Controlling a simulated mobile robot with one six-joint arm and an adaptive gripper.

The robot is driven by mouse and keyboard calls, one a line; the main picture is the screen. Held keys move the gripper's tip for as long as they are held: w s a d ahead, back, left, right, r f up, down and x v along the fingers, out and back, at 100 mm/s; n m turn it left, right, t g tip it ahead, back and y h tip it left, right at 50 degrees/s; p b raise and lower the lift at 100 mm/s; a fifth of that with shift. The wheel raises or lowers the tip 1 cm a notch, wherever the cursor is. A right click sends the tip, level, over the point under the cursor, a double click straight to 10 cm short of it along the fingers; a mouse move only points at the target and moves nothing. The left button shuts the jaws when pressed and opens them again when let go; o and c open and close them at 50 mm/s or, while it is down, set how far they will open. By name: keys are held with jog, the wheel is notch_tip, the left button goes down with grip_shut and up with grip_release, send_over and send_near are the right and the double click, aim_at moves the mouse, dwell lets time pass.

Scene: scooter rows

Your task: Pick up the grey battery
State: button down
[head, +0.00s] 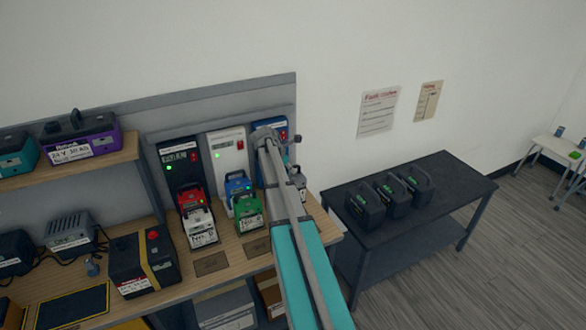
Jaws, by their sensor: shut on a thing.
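My arm reaches across the workbench to the blue charger (281,124) at the right end of the charger row. My gripper (294,172) is at the arm's far end, low in front of this charger and mostly hidden by my arm. It is shut on a grey thing that seems to be the grey battery (299,182); only a small part shows beside the arm. Whether it is lifted or still touching the charger cannot be told.
Red (190,198), pale (200,222), blue (237,187) and green (248,212) batteries stand close left of my arm. A boxy black-yellow unit (143,262) is further left. Dark batteries (391,197) stand on the dark table (450,183) at right.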

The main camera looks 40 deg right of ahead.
jog(key=shift+r+p, duration=1.7)
jog(key=shift+r, duration=0.4)
jog(key=shift+d, duration=0.15)
